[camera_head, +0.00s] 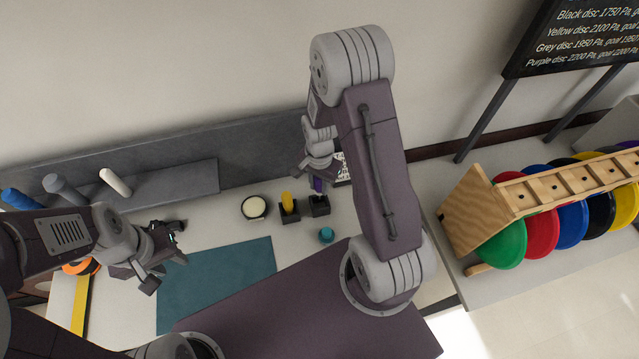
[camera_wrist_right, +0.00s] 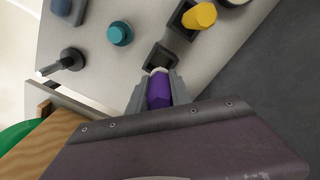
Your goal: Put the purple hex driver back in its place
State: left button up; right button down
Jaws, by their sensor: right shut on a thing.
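The purple hex driver (camera_head: 318,185) is held in my right gripper (camera_head: 317,178), right by a small black square holder (camera_head: 319,207). In the right wrist view, the purple handle (camera_wrist_right: 159,92) sits between the two grey fingers of the right gripper (camera_wrist_right: 158,85). The holder's dark square (camera_wrist_right: 160,57) shows just beyond the fingertips, partly covered. I cannot tell whether the driver's tip is inside it. A yellow driver (camera_head: 287,200) stands in a similar black holder to the left. My left gripper (camera_head: 165,268) is open and empty above the table's left part.
A teal knob (camera_head: 326,235) stands in front of the holders. A round white-topped jar (camera_head: 254,207) is left of the yellow driver. A teal mat (camera_head: 220,282) lies on the table. Coloured discs in a wooden rack (camera_head: 466,215) stand to the right.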

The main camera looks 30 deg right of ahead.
jog(key=shift+f+b, duration=2.55)
jog(key=shift+f, duration=0.9)
jog(key=c, duration=1.1)
grip_release()
notch_tip(320, 180, up, 9)
jog(key=shift+r, duration=0.1)
